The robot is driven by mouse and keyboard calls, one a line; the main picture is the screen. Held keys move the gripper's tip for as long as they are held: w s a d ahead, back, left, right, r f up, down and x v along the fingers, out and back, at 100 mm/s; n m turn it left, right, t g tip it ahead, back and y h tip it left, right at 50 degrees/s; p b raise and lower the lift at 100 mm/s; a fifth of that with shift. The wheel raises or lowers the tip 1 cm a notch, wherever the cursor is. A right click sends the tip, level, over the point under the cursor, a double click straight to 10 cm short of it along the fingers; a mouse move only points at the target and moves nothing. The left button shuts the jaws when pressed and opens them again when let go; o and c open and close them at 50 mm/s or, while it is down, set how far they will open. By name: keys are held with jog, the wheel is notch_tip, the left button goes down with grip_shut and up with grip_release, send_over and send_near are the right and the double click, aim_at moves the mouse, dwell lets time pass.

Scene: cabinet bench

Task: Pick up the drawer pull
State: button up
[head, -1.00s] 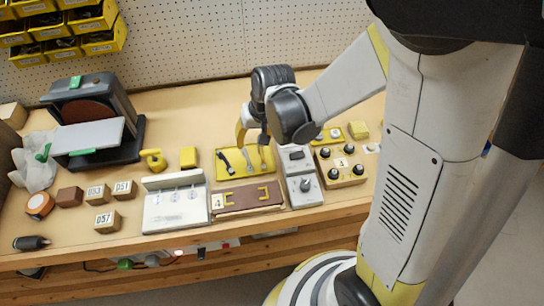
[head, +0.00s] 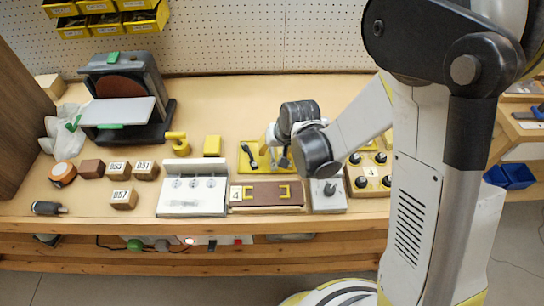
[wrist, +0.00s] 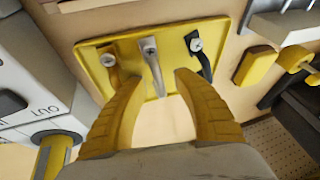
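Two yellow U-shaped pulls (head: 248,192) sit on a brown panel (head: 266,193) at the bench front in the head view; I cannot tell whether one is the drawer pull. Behind them is a yellow tray (head: 247,164), partly hidden by my gripper (head: 273,150). In the wrist view the tray (wrist: 171,87) holds a grey metal piece (wrist: 152,64) between a brownish piece (wrist: 108,66) and a black piece (wrist: 201,57), both with round silver heads. My gripper (wrist: 152,85) is open, its yellow fingers apart and empty, pointing at the tray.
A white switch panel (head: 193,194) stands left of the brown panel. A grey box (head: 327,196) and a knob box (head: 372,177) are to the right. A sander (head: 120,110) and numbered blocks (head: 123,198) stand on the left. The bench behind the tray is clear.

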aim_at(272, 149)
jog(key=shift+w+a+f, duration=0.1)
jog(key=shift+f, duration=0.25)
jog(key=shift+r, duration=0.15)
grip_shut()
jog(key=shift+r, duration=0.25)
notch_tip(272, 149, up, 4)
jog(key=p, duration=0.2)
jog(key=shift+f+p, duration=0.15)
jog(key=shift+p, duration=0.15)
jog(key=s+d+r+p, duration=0.1)
jog(key=d+r, duration=0.1)
jog(key=d, duration=0.1)
jog(key=s+d+r+p, duration=0.1)
jog(key=d+r, duration=0.1)
jog(key=d, duration=0.2)
jog(key=s+d+r+p, duration=0.1)
jog(key=d+r+p, duration=0.1)
jog(key=d, duration=0.2)
jog(key=shift+s+d+r, duration=0.1)
jog(key=shift+d+r, duration=0.1)
jog(key=shift+r, duration=0.2)
jog(key=c, duration=0.7)
grip_release()
